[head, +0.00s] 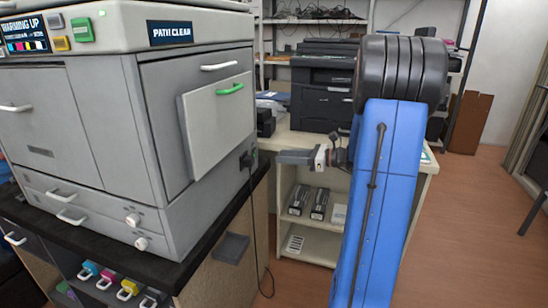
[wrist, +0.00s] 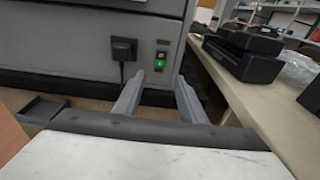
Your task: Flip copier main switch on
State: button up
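The grey copier (head: 120,110) stands at the left in the head view. Its display (head: 24,36) reads "WARMING UP" and a sign on it reads "PATH CLEAR". The main switch (wrist: 160,60) is on its side panel, right of a black power plug (wrist: 123,49), and its rocker shows lit green. My gripper (wrist: 159,78) is open and empty, its two fingers apart below the switch in the wrist view. A gap shows between gripper and copier in the head view, where my gripper (head: 290,157) points left toward the panel.
A power cord (head: 254,215) hangs from the plug. A side door (head: 217,122) with a green handle sits on the copier. A black printer (head: 318,90) stands on a beige shelf unit (head: 315,250) behind my arm.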

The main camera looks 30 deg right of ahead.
jog(key=v, duration=0.8)
jog(key=shift+w, duration=0.1)
jog(key=s+a+f+n+g, duration=0.1)
jog(key=s+a+n+g, duration=0.25)
jog(key=a, duration=0.45)
jog(key=s+a+n+g+h, duration=0.15)
jog(key=a+n, duration=0.25)
jog(key=a, duration=0.4)
jog(key=s+a+f+n+g+y, duration=0.1)
jog(key=s+a+n+g, duration=0.3)
jog(key=a, duration=0.4)
jog(key=s+a+f+n+h, duration=0.1)
jog(key=s+n+h, duration=0.3)
jog(key=s+n, duration=0.4)
jog(key=s+a+f+n+h, duration=0.1)
jog(key=s+a+n+h, duration=0.3)
jog(key=s+n, duration=0.5)
jog(key=shift+a+f+t+h, duration=0.15)
jog(key=shift+f+t+h, duration=0.25)
jog(key=shift+h, duration=0.35)
